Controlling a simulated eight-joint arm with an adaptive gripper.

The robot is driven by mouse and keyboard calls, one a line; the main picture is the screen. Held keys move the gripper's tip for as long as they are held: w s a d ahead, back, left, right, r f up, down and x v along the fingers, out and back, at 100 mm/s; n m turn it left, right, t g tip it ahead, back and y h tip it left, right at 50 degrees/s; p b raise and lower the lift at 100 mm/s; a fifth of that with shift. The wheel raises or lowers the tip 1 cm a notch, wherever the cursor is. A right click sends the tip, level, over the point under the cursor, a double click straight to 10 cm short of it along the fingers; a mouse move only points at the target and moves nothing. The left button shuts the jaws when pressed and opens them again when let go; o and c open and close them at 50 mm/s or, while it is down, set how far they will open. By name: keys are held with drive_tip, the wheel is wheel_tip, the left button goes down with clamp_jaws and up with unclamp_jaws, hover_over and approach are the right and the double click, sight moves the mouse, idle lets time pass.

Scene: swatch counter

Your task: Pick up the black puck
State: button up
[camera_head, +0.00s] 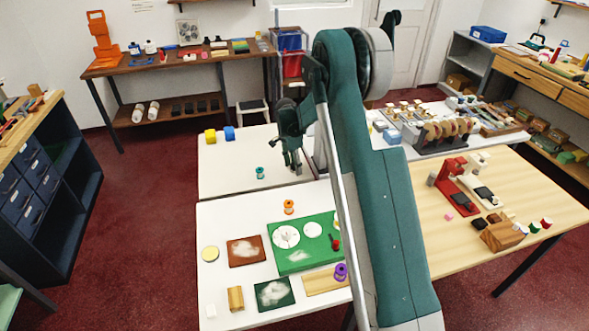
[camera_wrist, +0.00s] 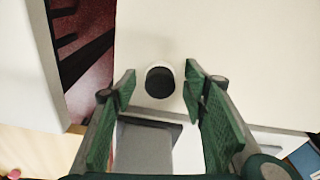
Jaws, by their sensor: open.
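My gripper (camera_wrist: 159,79) is open, with one green-padded finger on each side of the black shape and a gap to each. Nothing is held. In the head view my gripper (camera_head: 292,160) hangs over the right part of the far white table (camera_head: 225,178). I cannot make out the puck there; my arm covers part of that area.
A teal spool (camera_head: 260,173) stands left of my gripper, with yellow and blue rolls (camera_head: 229,133) farther back. A grey flat thing (camera_wrist: 145,148) lies below the black shape in the wrist view. The nearer white table holds a green board (camera_head: 318,256) and several small things.

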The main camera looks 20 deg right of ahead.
drive_tip(key=c, duration=0.9)
drive_tip(key=shift+r, duration=0.15)
drive_tip(key=shift+r+p, duration=0.5)
drive_tip(key=shift+r, duration=4.35)
